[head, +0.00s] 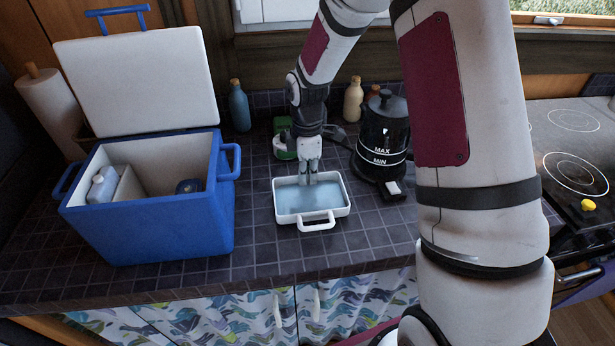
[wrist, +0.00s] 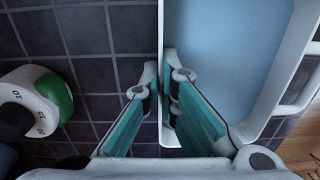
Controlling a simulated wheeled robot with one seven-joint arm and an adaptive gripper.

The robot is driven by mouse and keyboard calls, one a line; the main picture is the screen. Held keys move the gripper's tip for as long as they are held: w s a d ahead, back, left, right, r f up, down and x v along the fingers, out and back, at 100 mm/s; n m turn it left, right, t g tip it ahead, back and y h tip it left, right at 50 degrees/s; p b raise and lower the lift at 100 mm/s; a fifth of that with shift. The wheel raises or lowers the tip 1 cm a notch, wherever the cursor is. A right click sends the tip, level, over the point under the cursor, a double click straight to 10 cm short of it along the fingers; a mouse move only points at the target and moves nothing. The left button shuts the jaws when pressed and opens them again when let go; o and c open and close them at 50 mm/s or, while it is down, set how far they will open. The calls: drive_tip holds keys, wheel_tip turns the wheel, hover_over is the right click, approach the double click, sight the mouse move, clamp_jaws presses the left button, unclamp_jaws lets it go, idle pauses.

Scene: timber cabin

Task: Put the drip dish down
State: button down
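The drip dish (head: 335,212) is a white rectangular tray with a pale blue inside and a loop handle at its front. It is level, at or just above the dark tiled counter; I cannot tell if its underside touches. My gripper (head: 310,178) points down at its back rim. In the wrist view, the fingers of my gripper (wrist: 162,85) close on the wall of the dish (wrist: 232,45), one finger inside and one outside. The dish looks empty.
The tiled counter (head: 262,245) is clear in front of the dish. An open blue cooler (head: 150,222) stands left, a black kettle (head: 383,140) right behind. A green and white dial item (wrist: 40,100) sits behind the dish. Bottles (head: 239,107) line the back; a cooktop (head: 572,150) is right.

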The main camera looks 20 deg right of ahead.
drive_tip(key=shift+f, duration=0.45)
drive_tip(key=shift+f, duration=0.15)
drive_tip(key=c, duration=1.8)
unclamp_jaws()
